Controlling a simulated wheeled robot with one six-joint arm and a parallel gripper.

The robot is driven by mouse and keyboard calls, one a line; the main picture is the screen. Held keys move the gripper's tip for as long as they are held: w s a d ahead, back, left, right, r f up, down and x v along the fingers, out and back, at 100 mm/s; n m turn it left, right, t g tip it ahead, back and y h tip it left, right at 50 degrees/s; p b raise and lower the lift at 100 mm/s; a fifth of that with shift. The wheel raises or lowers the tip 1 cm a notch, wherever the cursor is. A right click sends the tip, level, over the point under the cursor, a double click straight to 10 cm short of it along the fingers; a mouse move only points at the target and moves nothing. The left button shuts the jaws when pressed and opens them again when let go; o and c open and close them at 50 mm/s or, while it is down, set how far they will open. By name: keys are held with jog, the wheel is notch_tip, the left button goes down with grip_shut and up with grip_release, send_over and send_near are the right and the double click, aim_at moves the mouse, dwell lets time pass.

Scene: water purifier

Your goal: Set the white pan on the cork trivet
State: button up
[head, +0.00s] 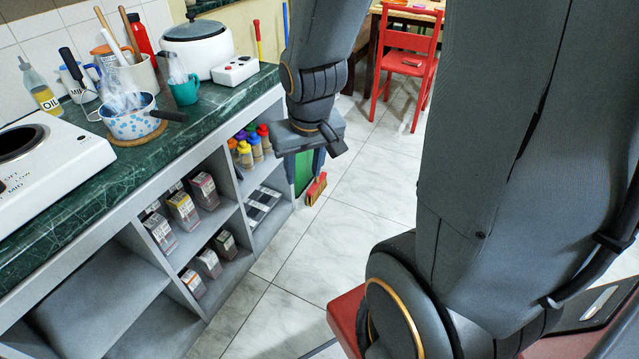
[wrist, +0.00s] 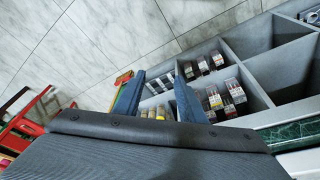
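The white pan (head: 128,124) has blue spots, a dark handle pointing right, and steam rising from it. It stands upright on the green counter, on the round cork trivet (head: 140,140), whose front and right rim shows below it. The rest of the trivet is hidden under the pan. My gripper (head: 334,150) is well to the right of the pan, past the counter's edge and above the floor. In the wrist view my gripper (wrist: 157,84) has its two fingers apart with nothing between them. The pan is not in the wrist view.
A white hob (head: 55,165) stands left of the pan. A teal mug (head: 184,91), utensil pot, oil bottle (head: 40,88) and white rice cooker (head: 198,46) stand behind it. Shelves under the counter hold boxes and bottles. A red chair (head: 408,65) stands farther back; the tiled floor is mostly clear.

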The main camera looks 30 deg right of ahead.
jog(key=s+r+g, duration=0.2)
jog(key=s+g, duration=0.1)
jog(key=s, duration=0.5)
jog(key=shift+a+r+y, duration=0.3)
jog(key=shift+a, duration=0.05)
jog(key=shift+s+r, duration=0.1)
jog(key=a+p, duration=0.1)
jog(key=a+r+p, duration=0.1)
jog(key=a+n+p, duration=0.1)
jog(key=shift+s+a+r, duration=0.1)
jog(key=shift+a+r, duration=0.15)
jog(key=shift+r, duration=0.05)
